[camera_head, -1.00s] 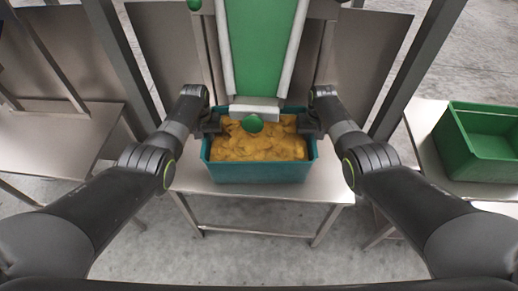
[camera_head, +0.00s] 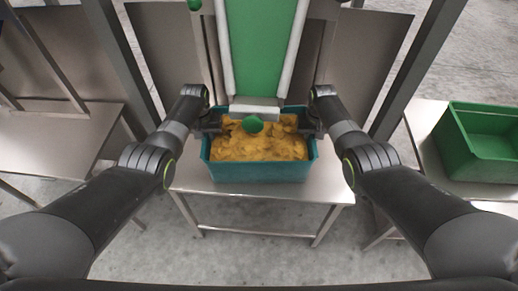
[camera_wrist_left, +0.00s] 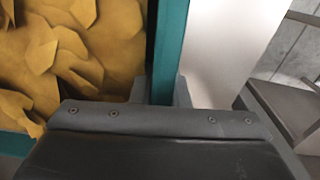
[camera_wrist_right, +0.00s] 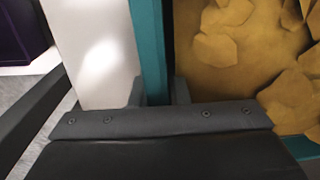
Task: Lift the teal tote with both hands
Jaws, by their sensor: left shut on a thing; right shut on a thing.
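The teal tote (camera_head: 262,173) is at the middle of the head view, on or just over a steel table; I cannot tell whether there is a gap beneath it. It is filled with yellow, chip-like pieces (camera_head: 255,148). My left gripper (camera_head: 212,128) is shut on the tote's left wall; in the left wrist view its fingers straddle the teal rim (camera_wrist_left: 167,50). My right gripper (camera_head: 309,128) is shut on the right wall; in the right wrist view its fingers straddle the rim (camera_wrist_right: 150,50). The tote looks level.
A green conveyor belt (camera_head: 262,45) ends in a pale lip just above the tote's far side. The steel table (camera_head: 325,190) extends a little around the tote. A green crate (camera_head: 480,145) stands on a right side table (camera_head: 425,125). An empty steel table (camera_head: 55,145) is at left.

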